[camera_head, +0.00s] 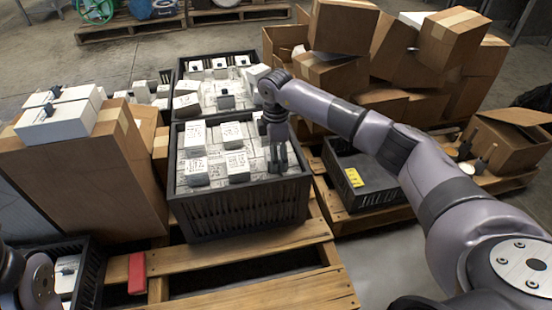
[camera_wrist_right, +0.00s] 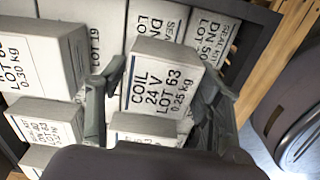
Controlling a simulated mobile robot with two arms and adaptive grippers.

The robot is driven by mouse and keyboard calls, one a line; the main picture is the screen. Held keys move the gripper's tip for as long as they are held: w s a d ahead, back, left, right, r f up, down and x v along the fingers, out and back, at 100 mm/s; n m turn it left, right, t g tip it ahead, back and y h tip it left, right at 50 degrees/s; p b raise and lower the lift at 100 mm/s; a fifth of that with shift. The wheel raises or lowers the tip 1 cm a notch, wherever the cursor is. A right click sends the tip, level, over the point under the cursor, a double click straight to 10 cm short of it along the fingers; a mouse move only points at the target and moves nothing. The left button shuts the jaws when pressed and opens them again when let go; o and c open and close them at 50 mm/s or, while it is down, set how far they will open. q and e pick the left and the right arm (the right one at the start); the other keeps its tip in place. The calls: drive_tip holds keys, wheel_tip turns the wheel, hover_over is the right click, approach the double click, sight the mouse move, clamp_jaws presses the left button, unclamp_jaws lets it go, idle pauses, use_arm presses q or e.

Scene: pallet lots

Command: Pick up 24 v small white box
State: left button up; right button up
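A small white box printed "COIL 24 V LOT 63 0.25 kg" (camera_wrist_right: 158,88) lies between the two fingers of my right gripper (camera_wrist_right: 163,78) in the right wrist view. The fingers are spread on either side of it, with a gap on the right; I cannot tell whether the left finger touches it. In the head view my right gripper (camera_head: 283,158) points down at the right side of the near black crate (camera_head: 240,212), which holds several white boxes. It largely hides the box there. Only part of my left arm shows at the lower left; its gripper is out of view.
Another black crate (camera_head: 216,110) with white boxes stands behind. A cardboard box (camera_head: 95,185) with white cartons on top is at left. A cardboard pile (camera_head: 400,60) and a low black crate (camera_head: 365,176) are at right. Pallet slats (camera_head: 250,262) in front are mostly bare.

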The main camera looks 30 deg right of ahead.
drive_tip(key=c, duration=1)
drive_tip(key=shift+r, duration=0.1)
drive_tip(key=shift+c, duration=0.2)
